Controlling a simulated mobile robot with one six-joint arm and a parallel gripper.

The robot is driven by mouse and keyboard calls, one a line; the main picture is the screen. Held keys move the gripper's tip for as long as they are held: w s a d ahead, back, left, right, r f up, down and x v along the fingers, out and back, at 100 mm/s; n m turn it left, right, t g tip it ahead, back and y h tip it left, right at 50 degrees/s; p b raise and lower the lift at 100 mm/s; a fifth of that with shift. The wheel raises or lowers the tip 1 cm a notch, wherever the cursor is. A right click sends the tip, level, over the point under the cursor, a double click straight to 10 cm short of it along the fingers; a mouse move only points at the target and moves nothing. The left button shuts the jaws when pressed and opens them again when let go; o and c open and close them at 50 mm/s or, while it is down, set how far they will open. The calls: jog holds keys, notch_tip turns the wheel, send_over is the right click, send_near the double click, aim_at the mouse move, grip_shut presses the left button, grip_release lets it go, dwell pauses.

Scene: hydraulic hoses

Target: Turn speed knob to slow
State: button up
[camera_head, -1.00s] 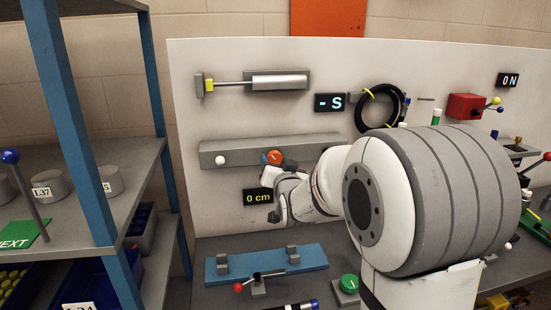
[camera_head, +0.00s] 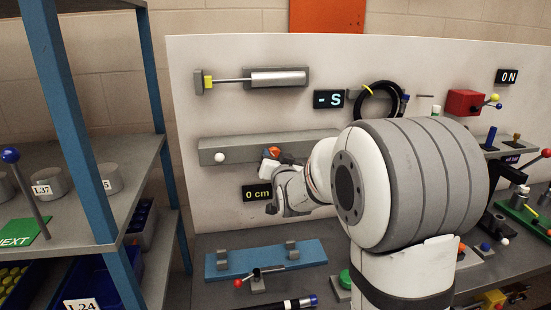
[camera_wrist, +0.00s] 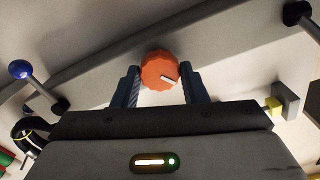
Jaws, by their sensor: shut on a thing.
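In the head view the knob (camera_head: 273,152) shows only partly, covered by my gripper (camera_head: 268,158). I see no speed labels around the knob.
A white ball-ended lever (camera_head: 219,157) is left of the knob on the grey bar (camera_head: 240,147). A "0 cm" display (camera_head: 257,194) is below and a "-S" display (camera_head: 328,99) above. A blue fixture (camera_head: 266,260) lies on the bench.

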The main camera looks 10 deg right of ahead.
jog(key=shift+c, duration=0.6)
jog(key=shift+f+m+b, duration=0.15)
jog(key=shift+m+b, duration=0.15)
jog(key=shift+b, duration=0.45)
jog(key=m+b, duration=1.8)
jog(key=b, duration=0.1)
jog(key=shift+m+b, duration=0.3)
jog(key=shift+b, duration=0.1)
jog(key=o, duration=1)
